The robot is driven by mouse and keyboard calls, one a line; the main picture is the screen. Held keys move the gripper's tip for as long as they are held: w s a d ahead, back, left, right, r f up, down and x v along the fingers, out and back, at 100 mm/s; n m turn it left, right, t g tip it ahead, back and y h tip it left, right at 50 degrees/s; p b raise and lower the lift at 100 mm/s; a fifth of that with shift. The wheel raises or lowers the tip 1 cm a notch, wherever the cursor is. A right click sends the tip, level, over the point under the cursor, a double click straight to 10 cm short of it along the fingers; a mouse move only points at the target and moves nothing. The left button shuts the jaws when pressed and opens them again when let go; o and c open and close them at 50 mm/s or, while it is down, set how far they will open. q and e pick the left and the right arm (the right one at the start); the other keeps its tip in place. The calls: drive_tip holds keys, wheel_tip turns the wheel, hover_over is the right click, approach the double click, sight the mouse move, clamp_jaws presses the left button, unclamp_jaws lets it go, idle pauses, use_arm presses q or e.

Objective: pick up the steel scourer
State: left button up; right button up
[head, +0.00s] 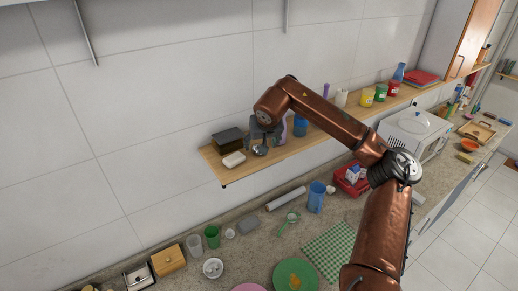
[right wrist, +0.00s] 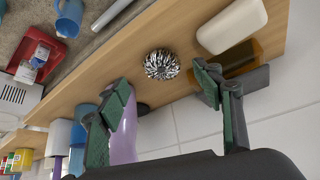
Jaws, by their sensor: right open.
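The steel scourer (right wrist: 161,64) is a shiny round tangle of metal on the wooden shelf (right wrist: 185,22). In the head view the scourer (head: 260,150) shows small near the shelf's left end. My right gripper (right wrist: 163,82) is open and empty. In the right wrist view its two fingers are spread to either side, with the scourer just beyond the gap between the tips. In the head view the right gripper (head: 264,134) hangs above the shelf, partly hidden by my own arm. My left gripper is not in view.
A purple bottle (right wrist: 124,138) stands close to one finger. The tiled wall (head: 150,100) is behind the shelf. The counter below holds cups, a green plate (head: 283,269) and a red crate (head: 343,184).

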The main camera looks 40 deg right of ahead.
sight(259, 146)
drive_tip(key=p+x, duration=0.1)
drive_tip(key=x, duration=0.2)
drive_tip(key=shift+w+a, duration=0.2)
drive_tip(key=shift+w+d+f, duration=0.1)
drive_tip(key=shift+d+f, duration=0.15)
drive_tip(key=shift+f, duration=0.25)
drive_tip(key=shift+w, duration=0.1)
drive_tip(key=shift+c, duration=1.1)
drive_tip(key=c, duration=0.5)
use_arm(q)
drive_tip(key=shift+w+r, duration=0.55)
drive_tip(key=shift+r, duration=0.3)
use_arm(e)
drive_tip(key=c, duration=0.3)
